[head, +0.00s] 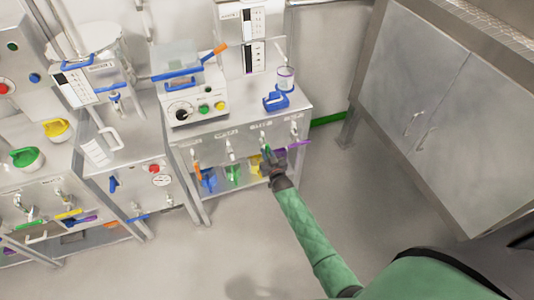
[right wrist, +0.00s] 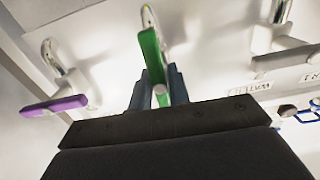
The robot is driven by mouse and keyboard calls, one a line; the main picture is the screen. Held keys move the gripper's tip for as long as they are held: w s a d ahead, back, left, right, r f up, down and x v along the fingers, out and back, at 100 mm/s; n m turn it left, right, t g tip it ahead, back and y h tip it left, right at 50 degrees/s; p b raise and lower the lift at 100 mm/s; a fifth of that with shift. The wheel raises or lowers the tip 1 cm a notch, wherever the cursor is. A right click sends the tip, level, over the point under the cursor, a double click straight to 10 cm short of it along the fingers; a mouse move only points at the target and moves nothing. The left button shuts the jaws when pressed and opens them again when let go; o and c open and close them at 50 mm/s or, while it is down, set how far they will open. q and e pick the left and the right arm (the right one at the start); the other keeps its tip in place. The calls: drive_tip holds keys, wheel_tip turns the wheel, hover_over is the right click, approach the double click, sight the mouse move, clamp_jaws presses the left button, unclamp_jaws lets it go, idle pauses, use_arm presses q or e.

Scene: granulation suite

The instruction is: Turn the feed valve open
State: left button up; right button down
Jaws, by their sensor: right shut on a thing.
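A row of lever valves is on the front panel of the middle bench. The valve with the green lever (right wrist: 152,58) fills the middle of the right wrist view; it also shows in the head view (head: 265,149). My right gripper (head: 273,160) is at this lever, with its two dark fingers (right wrist: 158,90) on either side of the lever's lower end, shut on it. The labels are too small or blurred to tell which valve is the feed valve. My left gripper is not in view.
A purple-lever valve (right wrist: 55,105) and a grey-lever valve (right wrist: 285,55) sit on either side of the green one. Colored items stand on the shelf below. A steel cabinet (head: 420,100) stands right; the floor between is clear.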

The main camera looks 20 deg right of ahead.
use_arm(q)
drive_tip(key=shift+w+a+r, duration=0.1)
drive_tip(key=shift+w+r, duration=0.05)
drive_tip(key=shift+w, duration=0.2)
use_arm(e)
drive_tip(key=shift+f, duration=0.1)
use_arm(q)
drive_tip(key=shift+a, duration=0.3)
use_arm(e)
drive_tip(key=c, duration=1.3)
unclamp_jaws()
drive_tip(key=shift+s+f, duration=0.1)
drive_tip(key=shift+s, duration=0.45)
use_arm(q)
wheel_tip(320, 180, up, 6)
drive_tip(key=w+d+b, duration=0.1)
drive_tip(key=b, duration=0.1)
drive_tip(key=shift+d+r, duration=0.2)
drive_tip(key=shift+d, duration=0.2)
use_arm(e)
drive_tip(key=shift+s+d, duration=0.1)
drive_tip(key=shift+s, duration=3.25)
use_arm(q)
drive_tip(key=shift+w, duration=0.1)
